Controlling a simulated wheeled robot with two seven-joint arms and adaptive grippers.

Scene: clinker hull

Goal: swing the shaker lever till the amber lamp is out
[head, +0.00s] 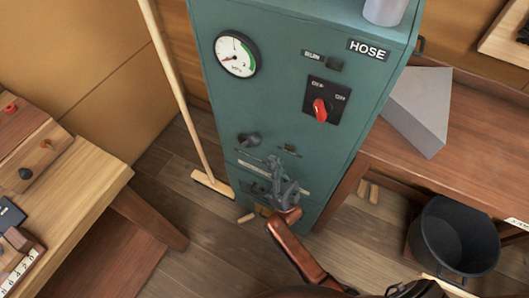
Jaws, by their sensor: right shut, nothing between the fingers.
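The teal cabinet (275,90) stands upright in the middle of the head view. My right gripper (272,163), grey, is at its lower front, its arm coming up from the bottom. It is shut with nothing between its fingers. A dark knob-like part (249,139) sticks out above and left of it. A small dark part (291,150) shows just right of the fingers. I cannot tell which part is the shaker lever, or whether the gripper touches it. An orange patch (263,210) shows low on the cabinet, partly hidden; I cannot tell if it is the amber lamp. My left gripper is not in view.
A dial gauge (236,55) and a red rotary switch (320,110) are on the cabinet's upper front. A broom (182,100) leans at its left. A wooden bench (85,190) stands left. A black bucket (452,245) and a grey wedge-shaped block (418,108) are at right.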

